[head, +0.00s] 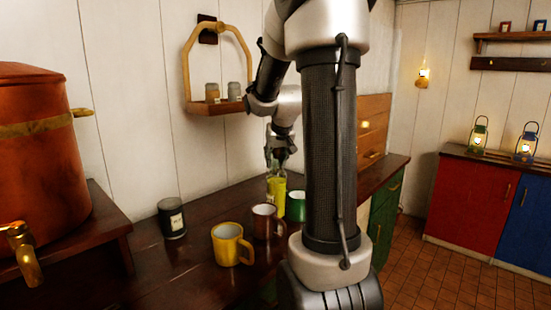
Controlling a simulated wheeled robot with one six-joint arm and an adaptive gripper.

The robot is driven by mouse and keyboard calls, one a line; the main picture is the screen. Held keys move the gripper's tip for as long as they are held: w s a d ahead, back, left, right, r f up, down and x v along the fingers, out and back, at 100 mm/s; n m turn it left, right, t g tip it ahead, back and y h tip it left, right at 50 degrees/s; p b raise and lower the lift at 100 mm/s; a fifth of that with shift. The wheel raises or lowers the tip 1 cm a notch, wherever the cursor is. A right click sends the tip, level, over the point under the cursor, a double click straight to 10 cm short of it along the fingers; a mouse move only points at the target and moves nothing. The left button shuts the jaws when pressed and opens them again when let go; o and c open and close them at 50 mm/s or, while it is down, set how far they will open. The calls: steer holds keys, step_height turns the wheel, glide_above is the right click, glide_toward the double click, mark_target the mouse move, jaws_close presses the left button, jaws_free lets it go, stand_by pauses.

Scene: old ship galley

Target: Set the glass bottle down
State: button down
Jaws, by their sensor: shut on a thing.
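The glass bottle (271,186) is greenish-yellow and clear. It stands upright at the dark wooden counter (196,214), behind the mugs, partly hidden by a brown mug (266,222). I cannot tell whether its base touches the counter. My gripper (277,160) comes down from above and is shut on the bottle's upper part. My arm hides the area to the right of the bottle.
A yellow mug (229,244), a green mug (296,205) and a dark labelled jar (172,218) stand near the bottle. A copper urn (38,150) is at left. A hanging shelf (216,107) holds small jars. Lanterns (479,137) stand on the far cabinet.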

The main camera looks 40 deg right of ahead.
steer(key=c, duration=1)
jaws_free()
steer(key=shift+f, duration=0.1)
steer(key=shift+c, duration=0.2)
